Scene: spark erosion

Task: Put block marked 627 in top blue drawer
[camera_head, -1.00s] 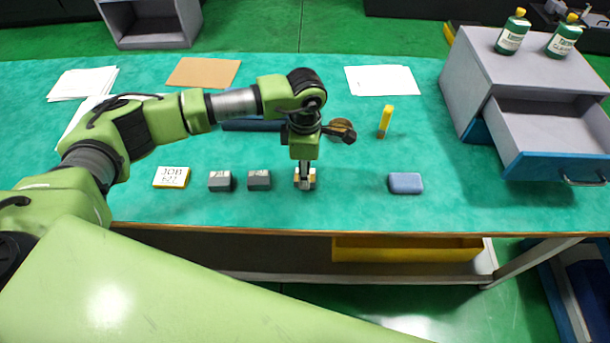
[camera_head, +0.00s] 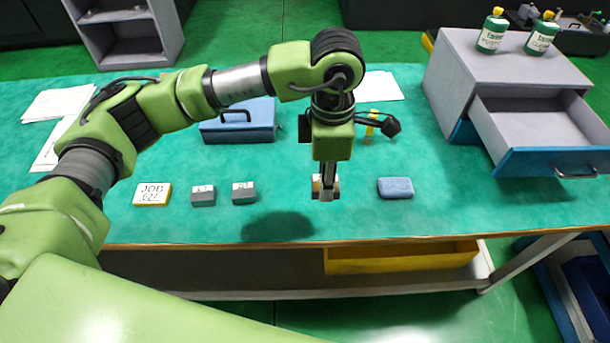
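My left gripper (camera_head: 326,190) is shut on a small block (camera_head: 317,187) and holds it above the green mat. The fingers hide most of this block, and its marking cannot be read. Two dark grey blocks stand on the mat to the left, one on the left (camera_head: 203,196) and one nearer the gripper (camera_head: 244,193); their markings are too small to read. A card (camera_head: 153,194) reading "JOB 627" lies left of them. The blue-fronted drawer (camera_head: 552,163) of the grey cabinet (camera_head: 455,60) at right is pulled open and looks empty. My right gripper is not in view.
A blue sponge-like block (camera_head: 395,188) lies between the gripper and the drawer. A blue toolbox (camera_head: 238,122) and a yellow item (camera_head: 371,125) are behind. Two green bottles, left (camera_head: 491,35) and right (camera_head: 542,36), stand on the cabinet. A yellow bin (camera_head: 400,258) sits below the table.

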